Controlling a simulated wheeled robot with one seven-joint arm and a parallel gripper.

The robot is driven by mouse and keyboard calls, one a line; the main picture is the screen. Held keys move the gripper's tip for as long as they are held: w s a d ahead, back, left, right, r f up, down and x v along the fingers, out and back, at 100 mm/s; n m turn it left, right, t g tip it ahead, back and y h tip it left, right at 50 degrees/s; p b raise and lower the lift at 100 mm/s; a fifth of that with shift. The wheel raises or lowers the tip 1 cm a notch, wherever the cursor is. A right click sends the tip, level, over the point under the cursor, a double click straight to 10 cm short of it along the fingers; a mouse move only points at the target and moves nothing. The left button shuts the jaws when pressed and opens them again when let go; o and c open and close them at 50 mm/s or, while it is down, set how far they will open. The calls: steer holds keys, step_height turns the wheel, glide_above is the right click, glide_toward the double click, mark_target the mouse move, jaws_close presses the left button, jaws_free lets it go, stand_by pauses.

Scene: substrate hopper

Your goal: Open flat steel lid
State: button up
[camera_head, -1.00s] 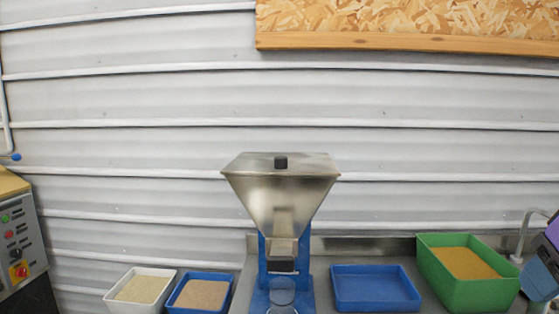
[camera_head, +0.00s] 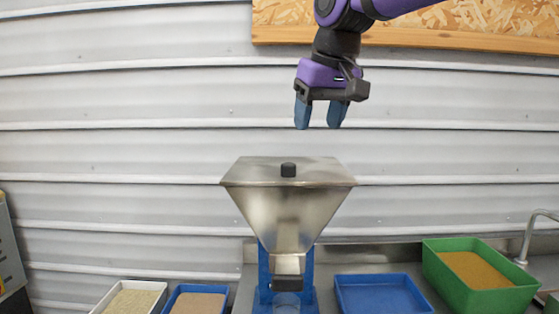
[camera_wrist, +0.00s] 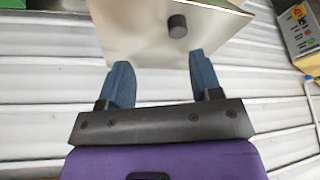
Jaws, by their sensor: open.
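The flat steel lid (camera_head: 250,170) lies closed on top of the steel hopper (camera_head: 286,215), with a black knob (camera_head: 288,170) near its middle. My gripper (camera_head: 318,126) hangs above the lid, slightly right of the knob, with its blue fingers apart and pointing down. Nothing is between the fingers. In the wrist view the lid (camera_wrist: 140,35) shows beyond the open fingertips (camera_wrist: 160,68), and its knob (camera_wrist: 177,26) stands apart from them.
A blue tray (camera_head: 378,297) and a green bin (camera_head: 480,285) stand to the right. A white tray (camera_head: 130,298) and another blue tray (camera_head: 198,299) stand left. Wooden board (camera_head: 400,30) edges the wall above.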

mark_target(289, 164)
steer(key=w+a+f, duration=0.1)
steer(key=f, duration=0.2)
steer(key=w+a+f, duration=0.2)
steer(key=f, duration=0.1)
steer(key=w+a+f, duration=0.1)
steer(key=w+f, duration=0.1)
steer(key=f, duration=0.1)
steer(key=shift+w+a+f, duration=0.2)
steer(key=shift+w+a, duration=0.05)
steer(key=shift+a, duration=0.15)
